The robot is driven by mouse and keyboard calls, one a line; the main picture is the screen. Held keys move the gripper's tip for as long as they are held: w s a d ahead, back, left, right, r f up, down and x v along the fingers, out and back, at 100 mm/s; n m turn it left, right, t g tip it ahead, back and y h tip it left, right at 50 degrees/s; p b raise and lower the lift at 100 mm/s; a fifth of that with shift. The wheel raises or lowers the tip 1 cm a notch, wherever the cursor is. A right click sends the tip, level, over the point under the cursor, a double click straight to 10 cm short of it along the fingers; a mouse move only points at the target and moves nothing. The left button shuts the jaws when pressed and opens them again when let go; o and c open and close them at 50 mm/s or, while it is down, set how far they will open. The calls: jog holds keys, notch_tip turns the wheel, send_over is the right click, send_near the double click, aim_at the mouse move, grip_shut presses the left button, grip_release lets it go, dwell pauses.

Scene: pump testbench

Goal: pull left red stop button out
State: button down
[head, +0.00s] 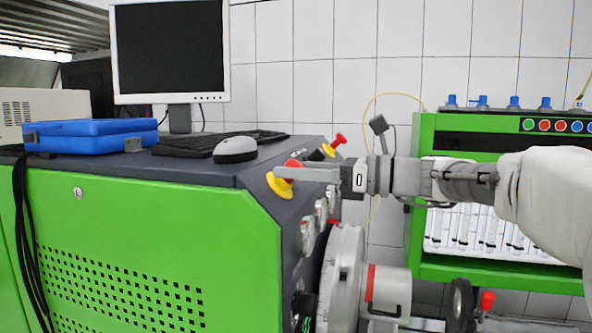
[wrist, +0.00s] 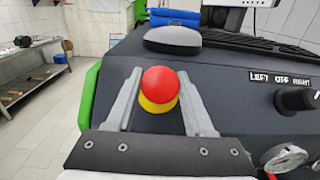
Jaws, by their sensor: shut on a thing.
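The left red stop button (head: 293,162) sits on a yellow base (head: 279,186) at the sloping front corner of the green bench's dark top. In the wrist view the round red cap (wrist: 160,83) is in the middle, with its yellow base (wrist: 157,106) just below it. My gripper (head: 281,173) reaches in from the right and is shut on the button. In the wrist view one grey finger of my gripper (wrist: 160,90) stands on each side of the cap. In the head view the near finger hides part of the button.
A second red stop button (head: 338,141) stands farther back to the right. A grey mouse (head: 235,150), a keyboard (head: 205,143), a blue case (head: 90,138) and a monitor (head: 170,50) are on the bench top. A black knob (wrist: 297,98) and gauges (wrist: 285,157) lie right of the button.

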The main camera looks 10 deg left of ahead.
jog(key=shift+d+r+p, duration=0.2)
jog(key=shift+r+p, duration=0.2)
jog(key=shift+p, duration=0.2)
jog(key=shift+d+r+p, duration=0.3)
jog(key=shift+d+p, duration=0.1)
jog(key=shift+p, duration=0.05)
jog(key=shift+f, duration=0.1)
jog(key=shift+c, duration=1.4)
grip_release()
jog(key=s+d+b, duration=0.1)
jog(key=s+d, duration=0.1)
jog(key=d, duration=1.5)
jog(key=shift+s, duration=0.3)
